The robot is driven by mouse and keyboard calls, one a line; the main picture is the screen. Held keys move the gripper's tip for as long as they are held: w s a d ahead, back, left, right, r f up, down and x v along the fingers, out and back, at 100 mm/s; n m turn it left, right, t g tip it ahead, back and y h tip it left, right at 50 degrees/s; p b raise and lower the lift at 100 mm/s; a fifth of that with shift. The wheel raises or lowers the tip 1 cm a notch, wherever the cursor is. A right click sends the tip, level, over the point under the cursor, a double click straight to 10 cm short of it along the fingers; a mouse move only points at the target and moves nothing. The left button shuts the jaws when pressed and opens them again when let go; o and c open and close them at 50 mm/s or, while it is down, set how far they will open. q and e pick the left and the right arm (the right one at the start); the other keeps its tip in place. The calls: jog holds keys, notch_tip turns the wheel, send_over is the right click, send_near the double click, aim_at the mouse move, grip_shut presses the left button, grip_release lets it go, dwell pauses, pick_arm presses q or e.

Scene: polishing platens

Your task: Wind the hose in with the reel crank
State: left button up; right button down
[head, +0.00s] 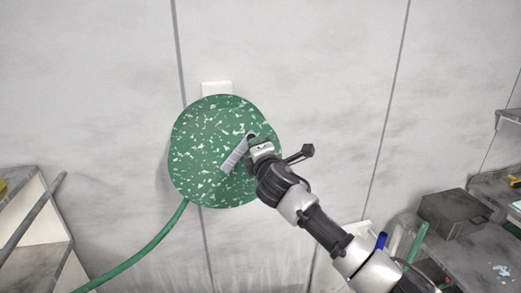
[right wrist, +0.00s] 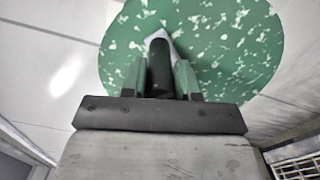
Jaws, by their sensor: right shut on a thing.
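The hose reel (head: 207,139) is a round green disc with pale flecks, mounted on the wall. A grey crank arm (head: 235,156) lies across its face and slants up to the right. The green hose (head: 150,246) runs from the reel's lower edge down to the left. My right gripper (head: 256,144) is at the upper right end of the crank arm, over the right part of the disc. In the right wrist view, its fingers are shut around a dark crank handle (right wrist: 159,68), with the reel (right wrist: 225,40) behind it. My left gripper is not in view.
A white wall plate (head: 216,88) shows above the reel. Shelving with a grey bar (head: 32,222) stands at the lower left. A dark box (head: 448,215) sits on a worktop at the right. The wall around the reel is clear.

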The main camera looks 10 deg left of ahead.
jog(key=c, duration=1.1)
grip_release()
jog(key=shift+s+a, duration=0.1)
jog(key=shift+a, duration=0.15)
jog(key=shift+o, duration=1.3)
jog(key=shift+d, duration=0.1)
jog(key=shift+s+d+f, duration=0.1)
jog(key=shift+s+d, duration=0.05)
jog(key=shift+s, duration=0.1)
jog(key=b+v, duration=0.3)
jog(key=v, duration=0.7)
jog(key=shift+s, duration=0.15)
